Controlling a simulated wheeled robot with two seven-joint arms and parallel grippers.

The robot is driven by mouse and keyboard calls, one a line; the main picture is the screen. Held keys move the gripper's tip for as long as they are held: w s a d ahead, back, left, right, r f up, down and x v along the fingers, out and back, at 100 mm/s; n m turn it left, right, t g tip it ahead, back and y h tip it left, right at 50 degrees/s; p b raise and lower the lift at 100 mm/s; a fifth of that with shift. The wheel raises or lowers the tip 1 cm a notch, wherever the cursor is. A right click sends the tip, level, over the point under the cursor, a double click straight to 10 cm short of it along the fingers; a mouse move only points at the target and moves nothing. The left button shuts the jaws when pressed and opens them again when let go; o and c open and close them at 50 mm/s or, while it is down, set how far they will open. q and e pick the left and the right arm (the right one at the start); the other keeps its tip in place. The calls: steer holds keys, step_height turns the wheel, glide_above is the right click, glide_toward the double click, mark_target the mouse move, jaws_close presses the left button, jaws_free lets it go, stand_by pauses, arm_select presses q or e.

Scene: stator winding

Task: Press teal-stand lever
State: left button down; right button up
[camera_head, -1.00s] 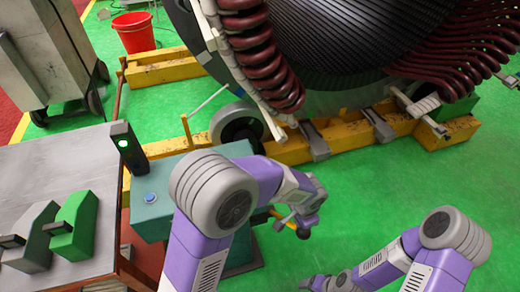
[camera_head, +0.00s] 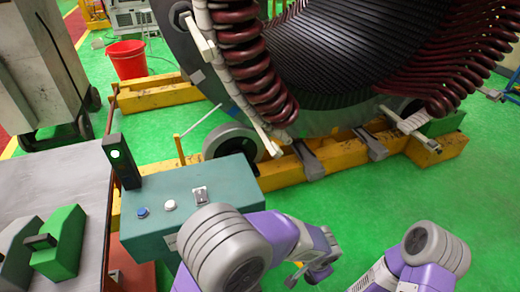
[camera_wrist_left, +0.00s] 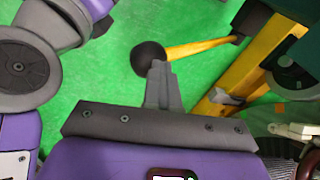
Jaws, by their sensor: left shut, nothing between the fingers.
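The teal stand (camera_head: 225,190) stands left of centre in the head view, with a blue button, a white button and a small switch on top. In the left wrist view its lever shows as a yellow rod (camera_wrist_left: 200,46) with a black ball knob (camera_wrist_left: 148,58). My left gripper (camera_wrist_left: 158,70) is shut and empty, its fingertips right at the knob's lower edge; I cannot tell whether they touch. In the head view my left arm crosses in front of the stand's lower right and hides the lever. My right arm shows at lower right; its gripper is out of frame.
A large stator (camera_head: 335,70) with red-brown coils rests on yellow beams (camera_head: 275,172) behind the stand. A table (camera_head: 60,175) with green and grey blocks is at left. A red bucket (camera_head: 127,60) stands at the back. Green floor is open at right.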

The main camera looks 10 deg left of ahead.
arm_select(q)
steer(key=shift+s+d+f, duration=0.2)
steer(key=shift+s+f, duration=0.3)
steer(key=shift+s, duration=0.05)
steer(key=shift+s+d+f, duration=0.15)
steer(key=shift+s+f, duration=0.35)
step_height(320, 180, up, 6)
steer(key=w+a+p, duration=0.2)
steer(key=w+p, duration=0.1)
steer(key=p, duration=0.1)
steer(key=s+d+r+p, duration=0.2)
steer(key=s+r, duration=0.2)
steer(key=r, duration=0.3)
steer(key=shift+s+r, duration=0.4)
steer(key=shift+a, duration=0.1)
steer(key=s+a+f+n+h, duration=0.2)
steer(key=a+f+n, duration=0.4)
steer(key=a+f, duration=0.3)
steer(key=s+a+f+n+g+h, duration=0.1)
steer(key=a+f+n, duration=0.6)
steer(key=f, duration=0.9)
steer(key=shift+s+a+f+h, duration=0.2)
steer(key=shift+s+a+h, duration=0.3)
steer(key=shift+s+a, duration=0.45)
